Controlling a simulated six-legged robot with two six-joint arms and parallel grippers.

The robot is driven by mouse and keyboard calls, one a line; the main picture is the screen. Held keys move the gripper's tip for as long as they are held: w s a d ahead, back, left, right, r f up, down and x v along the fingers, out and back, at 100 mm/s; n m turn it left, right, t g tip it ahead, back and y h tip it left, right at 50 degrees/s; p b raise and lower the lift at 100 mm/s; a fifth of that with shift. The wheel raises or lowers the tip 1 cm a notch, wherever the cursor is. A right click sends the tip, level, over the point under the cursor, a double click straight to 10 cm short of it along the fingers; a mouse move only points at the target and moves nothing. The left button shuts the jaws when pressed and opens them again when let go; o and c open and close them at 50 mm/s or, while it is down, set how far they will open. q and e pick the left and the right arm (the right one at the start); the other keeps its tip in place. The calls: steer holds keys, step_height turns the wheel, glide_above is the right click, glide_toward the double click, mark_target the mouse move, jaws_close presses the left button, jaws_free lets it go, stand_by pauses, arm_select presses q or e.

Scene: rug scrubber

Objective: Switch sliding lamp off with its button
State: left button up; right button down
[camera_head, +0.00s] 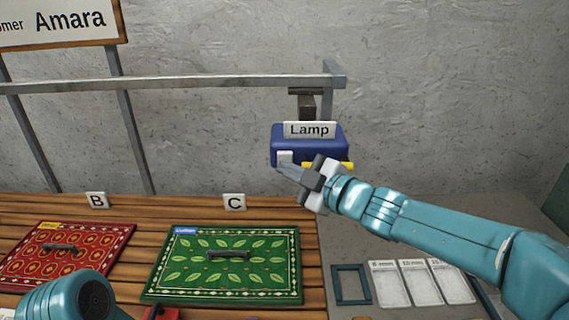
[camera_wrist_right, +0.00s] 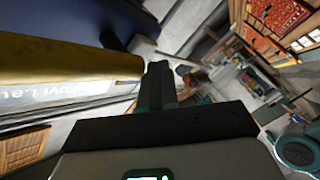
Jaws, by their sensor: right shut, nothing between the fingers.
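The sliding lamp (camera_head: 322,143) is a blue box with a "Lamp" label, hanging from a metal rail. A white button (camera_head: 285,157) is at its lower left front. A yellow strip (camera_head: 346,166) runs along its lower edge, partly behind my right gripper (camera_head: 281,169). That gripper is shut and empty, with its fingertips at the button's lower edge. I cannot tell whether they touch. In the right wrist view, the closed fingers (camera_wrist_right: 158,80) are beside the yellow strip (camera_wrist_right: 70,62), below a small white block (camera_wrist_right: 143,46) on the blue body. My left gripper is not in view.
The metal rail (camera_head: 170,84) runs along the grey wall. A green rug (camera_head: 228,280) and a red rug (camera_head: 35,262) lie on the slatted wooden table (camera_head: 150,208), by signs C and B. Several pale cards (camera_head: 420,283) lie at the lower right. My left arm is at the lower left.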

steer(key=shift+s, duration=0.1)
steer(key=s+b, duration=0.3)
steer(key=s, duration=0.3)
stand_by(0.4)
